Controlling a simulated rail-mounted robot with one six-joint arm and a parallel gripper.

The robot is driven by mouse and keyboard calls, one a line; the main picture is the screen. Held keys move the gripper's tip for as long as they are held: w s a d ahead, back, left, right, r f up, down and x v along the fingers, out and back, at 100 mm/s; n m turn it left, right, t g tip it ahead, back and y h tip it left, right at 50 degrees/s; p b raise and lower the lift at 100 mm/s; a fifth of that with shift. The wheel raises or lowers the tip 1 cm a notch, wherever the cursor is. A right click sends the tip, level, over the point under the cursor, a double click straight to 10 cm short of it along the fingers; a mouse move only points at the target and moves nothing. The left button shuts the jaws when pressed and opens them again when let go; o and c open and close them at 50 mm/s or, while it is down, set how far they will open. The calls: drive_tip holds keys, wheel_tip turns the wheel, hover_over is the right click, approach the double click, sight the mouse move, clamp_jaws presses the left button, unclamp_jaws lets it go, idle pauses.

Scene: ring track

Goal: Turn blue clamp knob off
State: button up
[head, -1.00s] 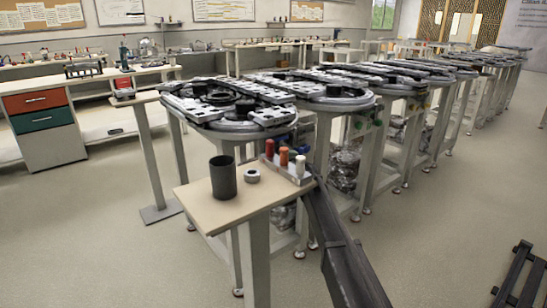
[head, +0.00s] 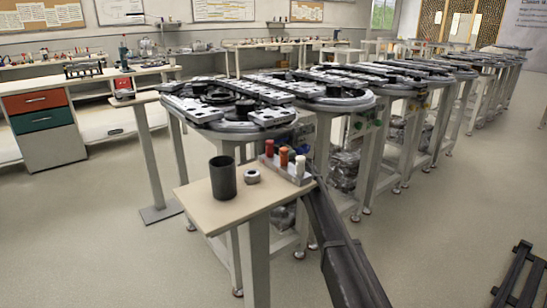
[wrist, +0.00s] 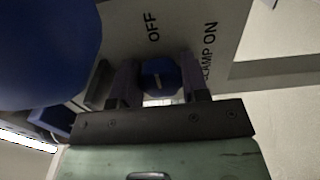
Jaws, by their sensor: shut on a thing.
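In the wrist view, the blue clamp knob (wrist: 153,72) sits on a pale panel between the two fingers of my gripper (wrist: 160,84). The fingers are shut on it, one on each side. A short pale mark shows on the knob. The printed word "OFF" (wrist: 152,27) is above the knob, and "CLAMP ON" (wrist: 209,50) is to its right, partly covered by a finger. In the head view, my gripper and the knob cannot be made out.
In the wrist view, a large blurred blue shape (wrist: 45,45) fills the upper left, close to my gripper. In the head view, a small table (head: 225,208) bears a dark cup (head: 222,178), a grey ring (head: 252,176) and a peg block. Several ring-track stations stand behind it.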

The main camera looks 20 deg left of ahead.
drive_tip(key=o, duration=0.9)
drive_tip(key=v, duration=1.1)
